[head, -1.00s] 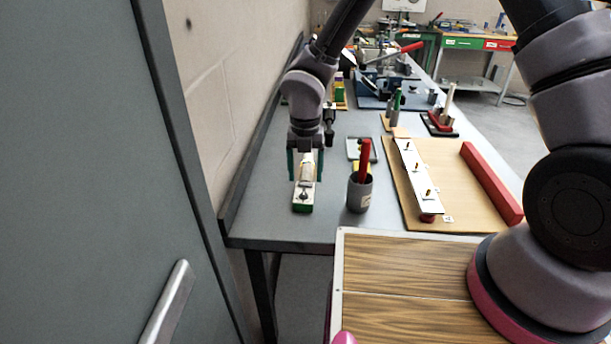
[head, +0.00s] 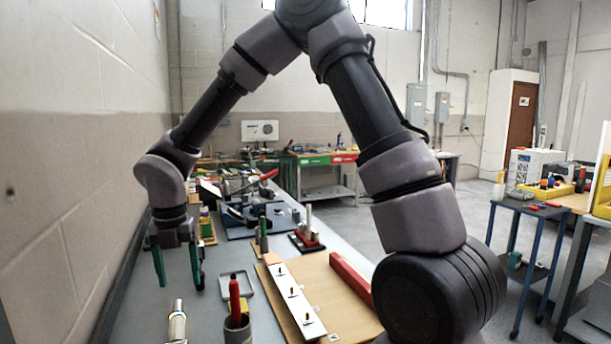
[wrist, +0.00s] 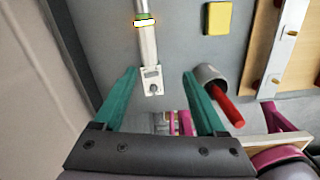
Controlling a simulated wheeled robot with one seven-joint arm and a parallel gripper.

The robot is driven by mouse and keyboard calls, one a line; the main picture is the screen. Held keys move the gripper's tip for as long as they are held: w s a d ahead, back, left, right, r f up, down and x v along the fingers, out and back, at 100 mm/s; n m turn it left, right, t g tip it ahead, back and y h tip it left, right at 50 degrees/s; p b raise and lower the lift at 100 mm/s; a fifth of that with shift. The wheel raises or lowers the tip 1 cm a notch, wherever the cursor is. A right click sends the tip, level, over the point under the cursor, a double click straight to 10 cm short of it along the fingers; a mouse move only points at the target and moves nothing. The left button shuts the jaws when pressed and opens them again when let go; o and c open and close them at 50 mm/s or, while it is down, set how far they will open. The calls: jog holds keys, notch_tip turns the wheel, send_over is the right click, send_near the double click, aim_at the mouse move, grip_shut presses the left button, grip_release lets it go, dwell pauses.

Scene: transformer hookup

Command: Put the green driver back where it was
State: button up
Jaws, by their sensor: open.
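My gripper (head: 178,282) is open, its two teal fingers apart and empty; it also shows in the wrist view (wrist: 160,72). A slim upright thing with a green part (head: 263,236), which looks like the green driver, stands in a small wooden block (head: 262,252) to the right of my gripper. A pale, metal-topped cylinder piece (head: 177,322) is below my gripper; in the wrist view this long piece (wrist: 147,45) has a glowing ring and a plate end just beyond the fingertips. A red-handled driver (head: 234,298) stands in a grey cup (head: 237,332).
A wooden board (head: 335,285) with a white strip (head: 293,298) of posts and a red bar (head: 350,277) lies to the right. A shallow tray (head: 250,284) is behind the cup. The wall borders the bench at left. A yellow block (wrist: 217,18) shows in the wrist view.

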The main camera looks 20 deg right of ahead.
jog(key=d+r+m+t, duration=0.3)
jog(key=d+r+m, duration=1.2)
jog(key=d+m, duration=0.3)
jog(key=s+d+r+m+t+y, duration=0.1)
jog(key=s+d+r+m, duration=0.3)
jog(key=m, duration=0.6)
jog(key=s+d+r+m+t+y, duration=0.1)
jog(key=s+d+r+m+t, duration=0.1)
jog(key=s+d+r+m, duration=0.3)
jog(key=d+r+m, duration=0.1)
jog(key=d+m, duration=0.2)
jog(key=m, duration=0.2)
jog(key=shift+s+d+m+t, duration=0.2)
jog(key=shift+d+m+t, duration=0.1)
jog(key=shift+t, duration=0.1)
